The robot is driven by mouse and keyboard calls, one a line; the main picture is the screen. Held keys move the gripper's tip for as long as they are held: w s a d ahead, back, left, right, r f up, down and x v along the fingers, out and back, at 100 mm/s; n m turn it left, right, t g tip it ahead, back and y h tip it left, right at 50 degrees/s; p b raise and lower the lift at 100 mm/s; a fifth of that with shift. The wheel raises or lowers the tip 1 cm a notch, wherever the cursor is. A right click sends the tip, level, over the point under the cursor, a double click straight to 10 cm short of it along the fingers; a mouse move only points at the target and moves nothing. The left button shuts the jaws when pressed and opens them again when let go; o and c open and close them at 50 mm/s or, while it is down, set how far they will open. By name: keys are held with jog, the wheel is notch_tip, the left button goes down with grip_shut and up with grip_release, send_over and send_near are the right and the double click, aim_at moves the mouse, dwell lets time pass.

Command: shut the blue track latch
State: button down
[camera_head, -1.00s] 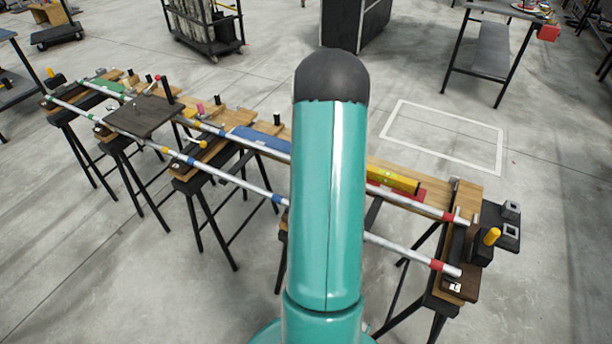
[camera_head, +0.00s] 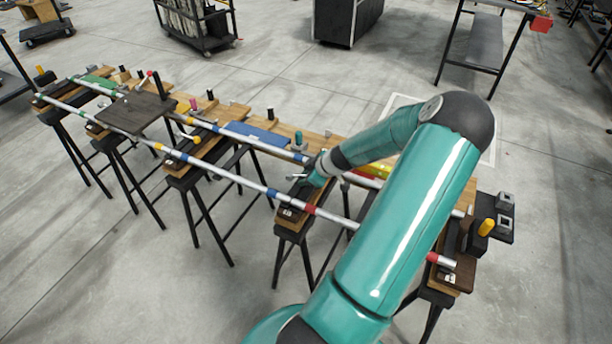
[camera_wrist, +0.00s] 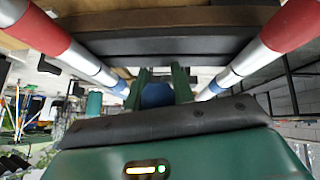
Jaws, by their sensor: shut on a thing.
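My gripper (camera_head: 303,182) is low between the two rails of the track, near the red and blue bands in the head view. In the wrist view its two dark green fingers (camera_wrist: 162,82) are on either side of a rounded blue part, which I take as the blue track latch's handle (camera_wrist: 157,95). The gripper is shut on it. In the head view the latch is hidden by my gripper, so its position is unclear. The blue-banded near rail (camera_head: 275,194) runs past in front of the gripper.
A blue plate (camera_head: 256,135) and a teal upright peg (camera_head: 298,141) stand close behind my gripper. A dark plate (camera_head: 136,112) lies across the rails at left. A yellow block (camera_head: 374,170) is partly behind my arm. An orange peg (camera_head: 487,227) stands at the right end.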

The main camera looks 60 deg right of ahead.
jog(key=shift+s+f+t, duration=0.1)
jog(key=shift+f+t, duration=0.15)
jog(key=shift+t, duration=0.05)
dwell(0.4)
jog(key=c, duration=1.2)
grip_release()
jog(key=v, duration=1.3)
jog(key=shift+s+r, duration=0.2)
jog(key=shift+r, duration=0.2)
jog(key=shift+a, duration=0.1)
